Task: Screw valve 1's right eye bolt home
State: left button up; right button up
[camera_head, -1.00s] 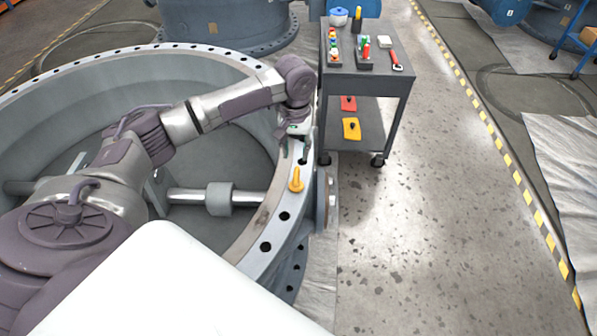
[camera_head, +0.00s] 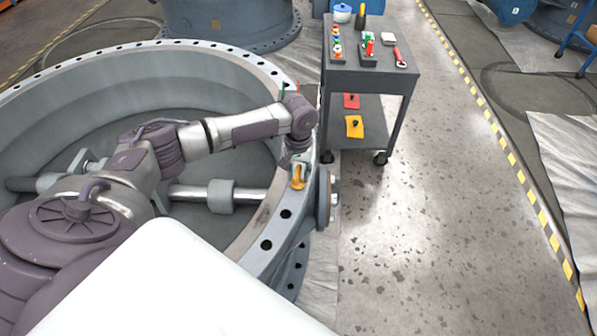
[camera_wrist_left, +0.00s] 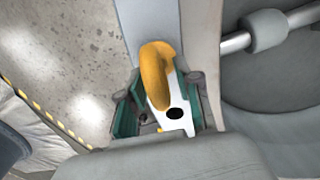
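The yellow eye bolt (camera_head: 299,178) stands in the flange rim (camera_head: 264,224) of the large grey valve, on its right side. In the left wrist view the eye bolt (camera_wrist_left: 155,72) shows as a thick yellow ring, with a dark hole in the flange close by. My left gripper (camera_head: 298,165) is at the eye bolt, reaching down from above. In the wrist view my left gripper (camera_wrist_left: 162,103) has its fingers spread on either side, with gaps beside the bolt. The bolt's shank and seat are hidden. My right gripper is not in view.
A dark tool cart (camera_head: 368,78) with small tools stands just beyond the rim. A shaft with a collar (camera_head: 222,196) crosses inside the valve. The floor (camera_head: 430,220) to the right is clear.

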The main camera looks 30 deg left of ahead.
pick_arm(q)
grip_shut()
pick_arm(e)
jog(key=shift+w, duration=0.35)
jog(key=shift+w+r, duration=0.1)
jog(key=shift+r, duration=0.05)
